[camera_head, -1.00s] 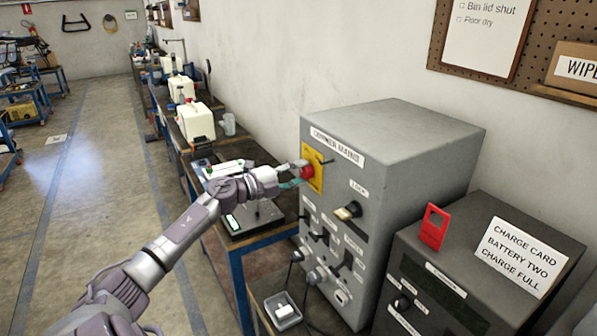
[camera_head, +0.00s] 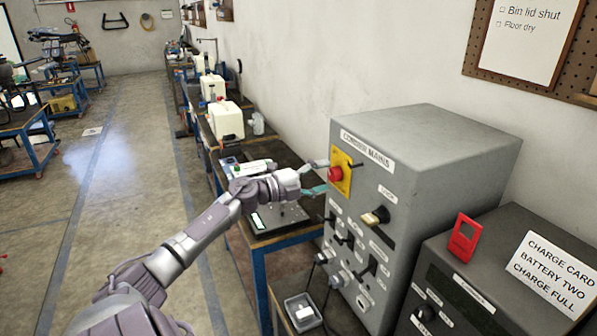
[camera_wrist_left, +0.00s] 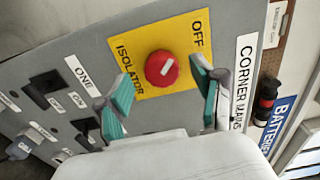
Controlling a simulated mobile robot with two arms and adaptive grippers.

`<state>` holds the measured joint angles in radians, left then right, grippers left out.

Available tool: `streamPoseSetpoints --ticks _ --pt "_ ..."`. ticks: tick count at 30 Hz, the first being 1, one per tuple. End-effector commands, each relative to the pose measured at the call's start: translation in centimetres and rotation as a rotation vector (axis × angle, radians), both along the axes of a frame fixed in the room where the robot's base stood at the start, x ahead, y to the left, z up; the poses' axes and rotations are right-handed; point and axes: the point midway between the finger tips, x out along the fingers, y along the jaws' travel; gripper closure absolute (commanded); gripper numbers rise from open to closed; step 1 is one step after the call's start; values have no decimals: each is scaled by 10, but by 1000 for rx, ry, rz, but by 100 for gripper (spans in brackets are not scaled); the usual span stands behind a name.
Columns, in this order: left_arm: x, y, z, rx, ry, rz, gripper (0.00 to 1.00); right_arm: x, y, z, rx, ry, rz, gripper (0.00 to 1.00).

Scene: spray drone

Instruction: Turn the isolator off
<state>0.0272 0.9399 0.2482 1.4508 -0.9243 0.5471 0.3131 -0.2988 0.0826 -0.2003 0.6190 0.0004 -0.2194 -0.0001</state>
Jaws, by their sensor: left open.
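The isolator is a round red knob (camera_head: 335,174) on a yellow plate (camera_head: 344,186), high on the front of a grey cabinet (camera_head: 430,150). In the left wrist view the knob (camera_wrist_left: 161,68) has a white mark slanting up and right. The yellow plate (camera_wrist_left: 150,90) reads "ISOLATOR" and "OFF" there. My left gripper (camera_head: 320,176) is open at the knob. In the left wrist view its teal-padded fingers (camera_wrist_left: 162,80) stand on either side of the knob, with visible gaps. Whether they reach its depth is unclear. My right gripper is not in view.
A brass-coloured key switch (camera_head: 376,216) and several black switches (camera_head: 345,241) sit below the isolator. A darker cabinet (camera_head: 470,290) with a red tag (camera_head: 463,239) and white card (camera_head: 553,275) stands at right. A workbench (camera_head: 270,238) lies beneath my left arm.

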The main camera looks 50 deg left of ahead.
Motion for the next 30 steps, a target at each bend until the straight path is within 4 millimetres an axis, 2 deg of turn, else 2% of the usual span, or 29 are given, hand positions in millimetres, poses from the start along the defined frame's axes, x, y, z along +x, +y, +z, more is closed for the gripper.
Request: streamPoseSetpoints --ticks 9,16,21,30 --pt "-56 16 -2 0 5 1 33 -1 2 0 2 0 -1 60" --pt "-89 26 -1 -2 3 1 33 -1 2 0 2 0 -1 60" --pt "-99 29 0 -1 1 1 33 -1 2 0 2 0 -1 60" --pt "-99 29 0 -1 0 1 33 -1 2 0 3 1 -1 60"
